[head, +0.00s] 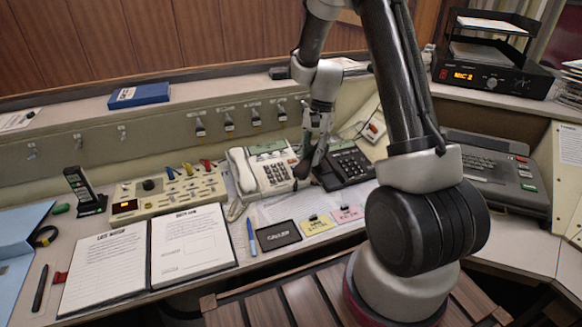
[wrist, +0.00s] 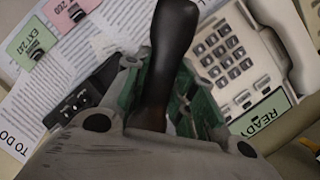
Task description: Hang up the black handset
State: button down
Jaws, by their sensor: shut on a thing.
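The black handset shows in the wrist view (wrist: 170,55), upright in the picture between the green-padded fingers of my gripper (wrist: 165,95). In the head view my gripper (head: 311,155) is shut on the handset (head: 301,171), which hangs between the two desk phones; its lower end is near the white phone's right side. The black phone base (head: 346,167) stands just right of the gripper, its left part hidden by it. A dark piece of it shows in the wrist view (wrist: 80,95). I cannot tell whether the handset touches anything.
The white phone (head: 272,174), with its white handset (head: 241,171), stands close on the left. A button panel (head: 168,192), an open binder (head: 192,240) and a cordless phone (head: 84,190) are further left.

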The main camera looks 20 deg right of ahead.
aim_at(327, 148)
jog(key=d+n, duration=0.1)
jog(key=n, duration=0.1)
jog(key=w+d+r+n+h, duration=0.1)
jog(key=d+n, duration=0.1)
jog(key=n, duration=0.1)
jog(key=w+d+r+n+g+h, duration=0.1)
jog(key=d+n, duration=0.1)
jog(key=n, duration=0.1)
jog(key=shift+w+d, duration=0.1)
jog(key=shift+d, duration=0.1)
jog(key=shift+s+d+r+n+h, duration=0.1)
jog(key=shift+d+r+n+h, duration=0.1)
jog(key=shift+n, duration=0.35)
jog(key=shift+s+d+r+n+h, duration=0.1)
jog(key=shift+d+n+h, duration=0.1)
jog(key=shift+n, duration=0.35)
jog(key=shift+f+n, duration=0.15)
jog(key=shift+n, duration=0.15)
jog(key=shift+f, duration=0.25)
jog(key=shift+w+f, duration=0.15)
jog(key=shift+f, duration=0.8)
jog(key=shift+w+f, duration=0.2)
jog(key=shift+f, duration=0.7)
jog(key=shift+w+f, duration=0.15)
jog(key=shift+f, duration=0.8)
jog(key=shift+w+f, duration=0.1)
jog(key=shift+f, duration=0.55)
jog(key=c, duration=1.1)
grip_release()
jog(key=shift+o, duration=0.5)
